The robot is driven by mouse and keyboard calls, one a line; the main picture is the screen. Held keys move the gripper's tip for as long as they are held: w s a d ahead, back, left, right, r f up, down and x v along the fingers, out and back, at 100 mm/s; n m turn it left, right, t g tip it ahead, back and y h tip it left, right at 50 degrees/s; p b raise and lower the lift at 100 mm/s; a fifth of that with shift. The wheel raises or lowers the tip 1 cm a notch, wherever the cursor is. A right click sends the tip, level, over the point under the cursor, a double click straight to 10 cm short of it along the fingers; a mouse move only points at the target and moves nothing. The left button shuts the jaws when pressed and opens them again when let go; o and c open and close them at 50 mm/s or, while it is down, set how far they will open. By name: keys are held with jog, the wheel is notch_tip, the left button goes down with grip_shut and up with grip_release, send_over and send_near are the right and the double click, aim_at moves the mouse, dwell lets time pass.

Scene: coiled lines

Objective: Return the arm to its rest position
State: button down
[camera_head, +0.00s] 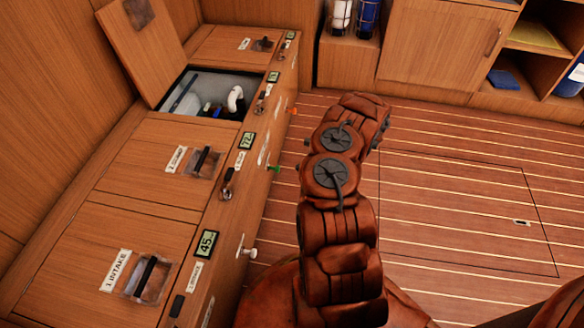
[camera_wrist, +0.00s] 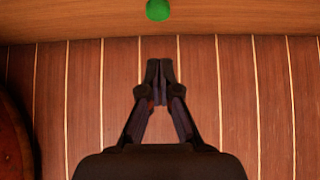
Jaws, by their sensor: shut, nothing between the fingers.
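My arm shows in the head view as a reddish-brown, jointed column folded upright in the middle, over the striped floor. My gripper (camera_wrist: 159,72) shows in the wrist view, with its dark fingertips together and nothing between them. It hangs over the wooden floor, apart from anything there. The gripper is hidden in the head view. A green round knob (camera_wrist: 157,10) is at the top of the wrist view, on a wooden face.
A wooden bench (camera_head: 150,215) with labelled hatches and small displays runs along the left. One hatch lid (camera_head: 140,45) stands open over a compartment with a white pipe (camera_head: 236,98). Cabinets (camera_head: 440,45) and shelves stand at the back. The floor (camera_head: 450,180) on the right is clear.

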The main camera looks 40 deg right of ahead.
jog(key=p+v, duration=0.1)
jog(key=v, duration=0.5)
jog(key=shift+s+d, duration=0.15)
jog(key=shift+d, duration=0.05)
jog(key=shift+p, duration=0.3)
